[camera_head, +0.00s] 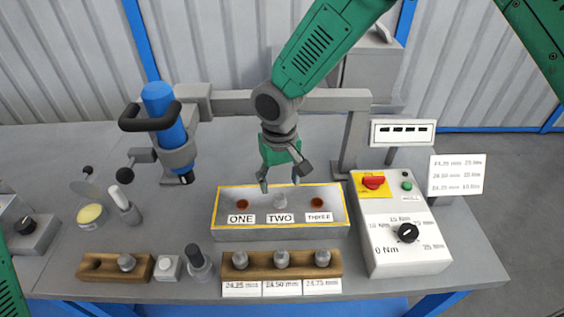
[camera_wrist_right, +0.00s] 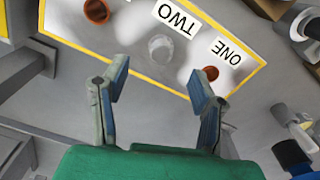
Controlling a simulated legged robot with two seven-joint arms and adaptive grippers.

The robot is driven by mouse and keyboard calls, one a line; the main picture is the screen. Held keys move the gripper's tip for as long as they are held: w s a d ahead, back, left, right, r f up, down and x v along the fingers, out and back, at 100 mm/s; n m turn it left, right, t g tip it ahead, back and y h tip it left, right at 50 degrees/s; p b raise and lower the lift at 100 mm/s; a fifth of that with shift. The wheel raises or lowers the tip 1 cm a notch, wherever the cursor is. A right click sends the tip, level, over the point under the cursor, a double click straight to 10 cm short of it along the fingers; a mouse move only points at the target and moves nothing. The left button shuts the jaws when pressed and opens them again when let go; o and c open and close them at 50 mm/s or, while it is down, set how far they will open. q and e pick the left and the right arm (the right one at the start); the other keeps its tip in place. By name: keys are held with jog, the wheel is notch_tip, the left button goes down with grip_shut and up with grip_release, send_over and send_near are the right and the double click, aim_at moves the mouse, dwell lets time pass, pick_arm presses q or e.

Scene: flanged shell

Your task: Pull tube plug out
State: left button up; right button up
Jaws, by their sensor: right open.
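A grey tray box (camera_head: 230,234) with a yellow-edged top carries labels ONE, TWO and THREE. A pale grey round piece, perhaps the tube plug, sits at TWO (camera_head: 280,201); it also shows in the right wrist view (camera_wrist_right: 161,47). Reddish-brown round pieces sit at ONE (camera_head: 242,204) and THREE (camera_head: 317,203). My right gripper (camera_head: 280,184) is open and empty above the back edge of the box, near TWO. In the right wrist view its fingers (camera_wrist_right: 158,82) are spread, with the pale piece ahead between them, apart from both. My left gripper is out of view.
A control box (camera_head: 405,245) with knobs stands right of the tray box. A wooden holder (camera_head: 283,269) with metal pieces stands in front. A blue tool with a black handle (camera_head: 160,115) is on a stand at left. Bare table lies behind the box.

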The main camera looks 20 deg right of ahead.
aim_at(280, 196)
jog(key=f, duration=0.4)
jog(key=shift+s+a+f, duration=0.1)
jog(key=shift+a+f, duration=0.05)
jog(key=shift+a, duration=0.25)
jog(key=shift+d+f, duration=0.25)
jog(key=shift+f, duration=0.4)
jog(key=shift+d+f, duration=0.2)
jog(key=shift+d, duration=0.1)
jog(key=shift+a, duration=0.25)
grip_shut()
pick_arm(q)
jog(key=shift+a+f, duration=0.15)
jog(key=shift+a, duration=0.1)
pick_arm(e)
jog(key=shift+a+r, duration=0.1)
jog(key=shift+a, duration=0.05)
jog(key=shift+d+r+p, duration=0.25)
jog(key=shift+r+p, duration=0.3)
jog(key=shift+r, duration=0.1)
jog(key=shift+a+r+p, duration=0.15)
jog(key=shift+r+p, duration=0.7)
jog(key=shift+r, duration=0.2)
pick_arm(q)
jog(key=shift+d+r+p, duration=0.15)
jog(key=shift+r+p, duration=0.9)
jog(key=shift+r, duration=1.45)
pick_arm(e)
jog(key=shift+r, duration=1.25)
